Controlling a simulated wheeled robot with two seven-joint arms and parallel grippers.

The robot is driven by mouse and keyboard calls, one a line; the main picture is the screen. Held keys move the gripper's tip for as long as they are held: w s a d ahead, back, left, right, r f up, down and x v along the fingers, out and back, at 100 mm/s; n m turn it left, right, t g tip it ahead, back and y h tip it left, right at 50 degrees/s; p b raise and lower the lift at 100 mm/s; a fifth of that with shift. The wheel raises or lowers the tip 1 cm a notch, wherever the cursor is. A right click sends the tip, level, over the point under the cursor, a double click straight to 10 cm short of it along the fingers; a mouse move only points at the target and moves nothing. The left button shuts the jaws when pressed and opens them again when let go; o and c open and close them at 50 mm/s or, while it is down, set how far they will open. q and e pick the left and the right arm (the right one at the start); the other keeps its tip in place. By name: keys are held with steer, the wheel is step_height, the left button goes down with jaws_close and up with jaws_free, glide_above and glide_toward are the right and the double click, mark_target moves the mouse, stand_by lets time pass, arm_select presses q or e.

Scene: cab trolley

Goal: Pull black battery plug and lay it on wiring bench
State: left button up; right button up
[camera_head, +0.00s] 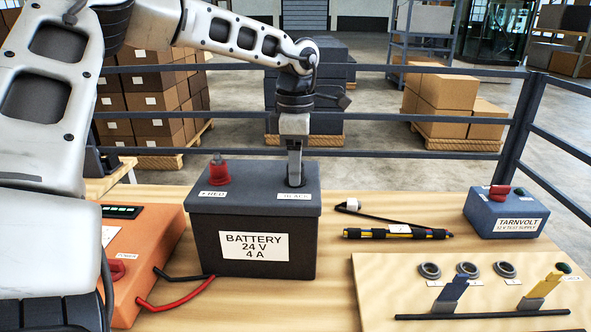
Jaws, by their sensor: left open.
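The dark grey battery (267,245), labelled 24 V 4 A, stands on the wooden bench (335,262). A red plug (219,170) stands upright on its lid at the left, by the RED label. My left gripper (295,178) points straight down at the right of the lid, by the BLACK label. Its fingers are open around or right at the black plug's spot. A small dark part (295,183) shows at the fingertips; the plug is mostly hidden, and I cannot tell whether the fingers touch it. My right gripper is out of view.
An orange unit (150,255) with red and black leads is left of the battery. A yellow-black tool (398,232) lies to the right. A blue Tarnvolt supply (507,212) and a light board (460,268) with holes and levers lie farther right. A railing runs behind.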

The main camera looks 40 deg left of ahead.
arm_select(q)
jaws_close()
steer(key=shift+r, duration=0.15)
steer(key=shift+r+p, duration=2)
steer(key=shift+r, duration=0.9)
